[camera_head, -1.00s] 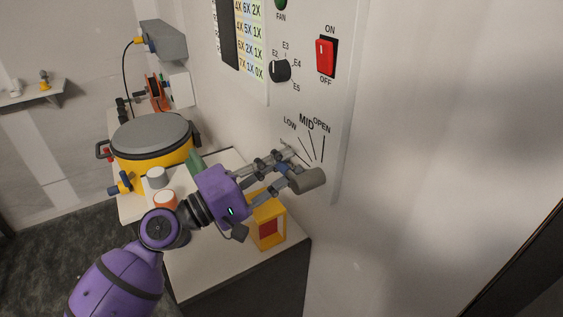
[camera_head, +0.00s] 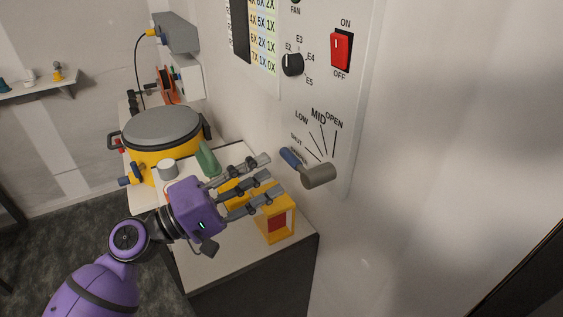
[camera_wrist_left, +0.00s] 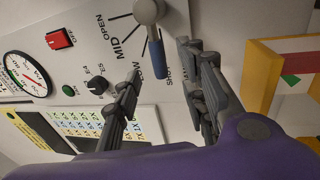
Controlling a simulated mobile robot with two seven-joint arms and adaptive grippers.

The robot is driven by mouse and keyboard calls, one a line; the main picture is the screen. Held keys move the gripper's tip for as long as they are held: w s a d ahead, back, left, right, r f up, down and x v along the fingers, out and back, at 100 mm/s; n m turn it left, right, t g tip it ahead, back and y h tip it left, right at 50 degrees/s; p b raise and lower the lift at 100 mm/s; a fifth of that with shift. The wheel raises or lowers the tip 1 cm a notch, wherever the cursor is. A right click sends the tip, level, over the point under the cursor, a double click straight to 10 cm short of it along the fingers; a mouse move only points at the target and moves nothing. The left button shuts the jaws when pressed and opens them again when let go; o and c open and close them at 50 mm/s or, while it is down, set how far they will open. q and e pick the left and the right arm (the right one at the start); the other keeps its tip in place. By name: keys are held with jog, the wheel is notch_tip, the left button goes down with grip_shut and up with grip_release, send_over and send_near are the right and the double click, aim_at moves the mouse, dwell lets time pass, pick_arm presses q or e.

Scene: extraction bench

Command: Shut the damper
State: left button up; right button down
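The damper lever has a grey round hub (camera_head: 319,176) and a blue handle (camera_head: 291,158) on the wall panel. Above it are marks for SHUT, LOW, MID and OPEN. The handle points up and left, at the SHUT end of the scale beside LOW. My left gripper (camera_head: 268,175) is just left of the handle, its fingers spread and empty, with a gap to the lever. In the left wrist view the blue handle (camera_wrist_left: 157,58) shows between and beyond the open fingers, its tip by the SHUT lettering, which it partly covers. My right gripper is not in view.
A yellow box-like frame (camera_head: 276,228) stands on the bench (camera_head: 230,262) just below my left gripper. A yellow pot with a grey lid (camera_head: 161,126), a white cup (camera_head: 168,170) and a green object (camera_head: 207,158) are behind. A red switch (camera_head: 341,50) and a black knob (camera_head: 292,64) are above the lever.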

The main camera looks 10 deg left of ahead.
pick_arm(q)
jog(key=v, duration=0.5)
dwell(0.3)
